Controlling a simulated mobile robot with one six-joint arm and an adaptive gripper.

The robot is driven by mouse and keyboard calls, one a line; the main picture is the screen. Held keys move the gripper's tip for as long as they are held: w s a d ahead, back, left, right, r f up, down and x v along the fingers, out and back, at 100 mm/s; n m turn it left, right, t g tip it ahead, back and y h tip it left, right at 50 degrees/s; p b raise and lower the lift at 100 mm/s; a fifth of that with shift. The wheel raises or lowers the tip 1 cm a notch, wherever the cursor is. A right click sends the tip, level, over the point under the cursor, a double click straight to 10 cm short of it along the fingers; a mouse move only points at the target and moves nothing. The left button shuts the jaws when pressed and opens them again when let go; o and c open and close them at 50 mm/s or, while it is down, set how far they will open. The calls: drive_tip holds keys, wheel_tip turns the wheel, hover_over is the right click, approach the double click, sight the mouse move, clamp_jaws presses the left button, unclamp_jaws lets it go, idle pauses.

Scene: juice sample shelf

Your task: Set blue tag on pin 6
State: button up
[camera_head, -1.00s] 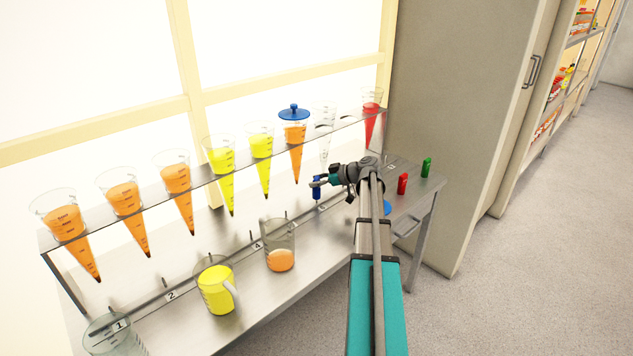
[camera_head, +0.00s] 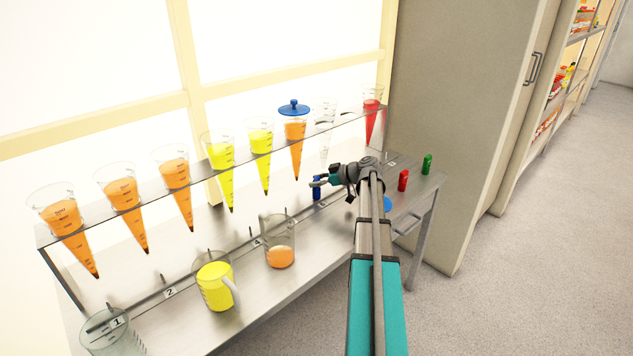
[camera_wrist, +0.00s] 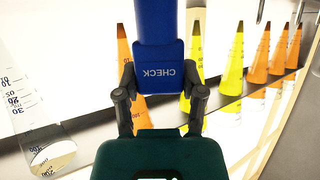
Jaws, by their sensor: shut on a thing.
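The blue tag (camera_head: 317,190) is held in my gripper (camera_head: 319,181) above the rear part of the steel bench in the head view. In the wrist view the blue tag (camera_wrist: 160,60) fills the top middle, its word CHECK upside down, with my gripper's fingers (camera_wrist: 160,98) on both sides of it. Numbered pins run along a rail on the bench; labels 1 (camera_head: 118,321) and 2 (camera_head: 170,293) are readable. Pin 6 cannot be made out; I cannot tell whether the tag touches a pin.
A shelf of cones with orange, yellow and red juice runs above the bench; one has a blue lid (camera_head: 293,107). A yellow jug (camera_head: 214,285) and an orange-filled beaker (camera_head: 280,256) stand in front. A red tag (camera_head: 403,181) and green tag (camera_head: 427,163) stand at right.

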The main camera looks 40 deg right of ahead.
drive_tip(key=o, duration=1.1)
drive_tip(key=shift+r, duration=0.25)
